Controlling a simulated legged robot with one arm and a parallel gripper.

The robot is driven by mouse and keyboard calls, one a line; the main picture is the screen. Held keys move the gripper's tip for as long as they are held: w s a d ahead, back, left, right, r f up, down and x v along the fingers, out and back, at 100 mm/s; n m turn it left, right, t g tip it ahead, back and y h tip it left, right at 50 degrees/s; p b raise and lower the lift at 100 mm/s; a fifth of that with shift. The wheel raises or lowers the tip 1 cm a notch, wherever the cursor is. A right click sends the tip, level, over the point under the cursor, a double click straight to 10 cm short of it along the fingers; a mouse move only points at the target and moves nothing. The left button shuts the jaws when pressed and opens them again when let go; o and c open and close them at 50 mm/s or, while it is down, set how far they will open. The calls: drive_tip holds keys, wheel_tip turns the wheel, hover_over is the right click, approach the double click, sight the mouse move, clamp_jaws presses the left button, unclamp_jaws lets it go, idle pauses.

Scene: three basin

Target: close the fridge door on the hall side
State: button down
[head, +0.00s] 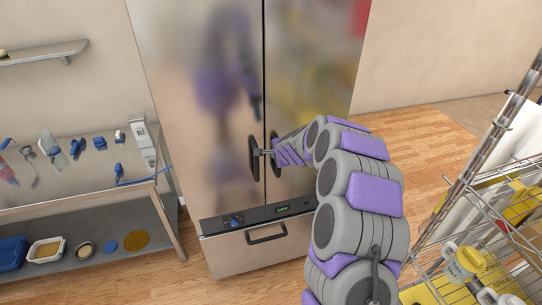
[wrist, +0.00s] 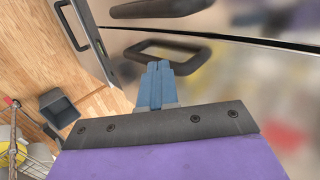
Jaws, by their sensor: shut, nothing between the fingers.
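The fridge is tall, steel and two-doored, with a left door (head: 190,60) and a right door (head: 310,70). The right door is on the side of the open wooden floor. Both doors look nearly flush at a thin dark seam; I cannot tell whether the right one is fully shut. A black left handle (head: 254,160) and right handle (head: 277,168) flank the seam. My gripper (head: 262,152) is at the handles, its blue fingers (wrist: 155,82) shut and empty. In the wrist view the fingertips overlap the right handle (wrist: 185,50); contact is unclear.
A drawer (head: 255,245) with a control panel sits below the doors. A steel table (head: 75,175) with utensils stands left. A wire rack (head: 490,200) with yellow items stands close on the right. Wooden floor (head: 425,140) is clear beyond the fridge's right side.

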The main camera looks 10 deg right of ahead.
drive_tip(key=v, duration=0.2)
drive_tip(key=shift+s+a+r, duration=0.15)
drive_tip(key=shift+s+r, duration=0.1)
drive_tip(key=shift+s, duration=0.05)
idle(0.3)
